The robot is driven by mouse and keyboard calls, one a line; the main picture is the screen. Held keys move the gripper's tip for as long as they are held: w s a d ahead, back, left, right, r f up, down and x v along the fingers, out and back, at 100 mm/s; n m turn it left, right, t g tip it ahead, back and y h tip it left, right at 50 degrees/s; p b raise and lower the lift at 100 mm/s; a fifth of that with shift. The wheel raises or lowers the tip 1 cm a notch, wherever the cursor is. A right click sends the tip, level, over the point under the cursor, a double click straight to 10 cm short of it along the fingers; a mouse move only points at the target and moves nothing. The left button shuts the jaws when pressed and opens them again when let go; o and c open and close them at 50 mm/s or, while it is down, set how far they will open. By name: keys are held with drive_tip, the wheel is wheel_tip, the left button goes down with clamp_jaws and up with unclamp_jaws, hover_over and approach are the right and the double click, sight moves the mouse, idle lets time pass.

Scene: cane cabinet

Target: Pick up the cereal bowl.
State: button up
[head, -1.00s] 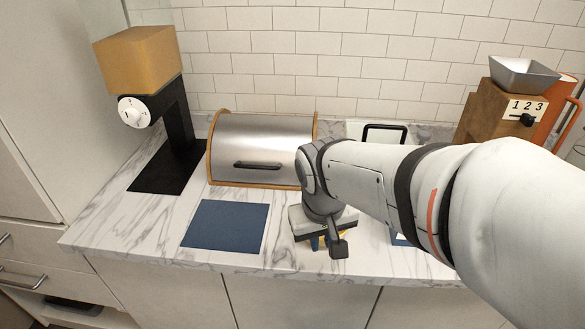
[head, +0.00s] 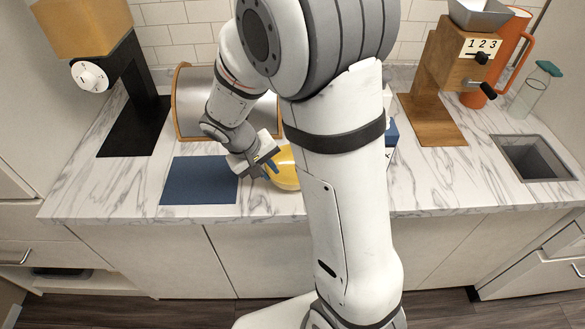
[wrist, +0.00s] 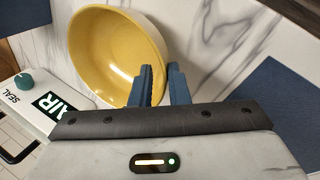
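The cereal bowl (wrist: 112,50) is yellow inside and pale outside. In the wrist view it fills the upper left, its opening turned toward the camera. In the head view the bowl (head: 287,172) shows right of the blue mat, partly hidden by my arm. My gripper (wrist: 159,72) has its two blue fingers close together, one on each side of the bowl's rim, and looks shut on it. My gripper (head: 270,167) also shows at the bowl's left side in the head view. I cannot tell whether the bowl's base touches the counter.
The blue mat (head: 198,181) lies left of the bowl. A metal bread box (head: 193,105) stands behind. A box lettered "AIR" (wrist: 30,98) is close beside the bowl. A wooden grinder (head: 437,90) and a sink (head: 534,157) are at right. The counter's front edge (head: 150,219) is near.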

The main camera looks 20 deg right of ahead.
sight(287, 179)
drive_tip(key=x, duration=0.3)
drive_tip(key=shift+f, duration=0.1)
clamp_jaws()
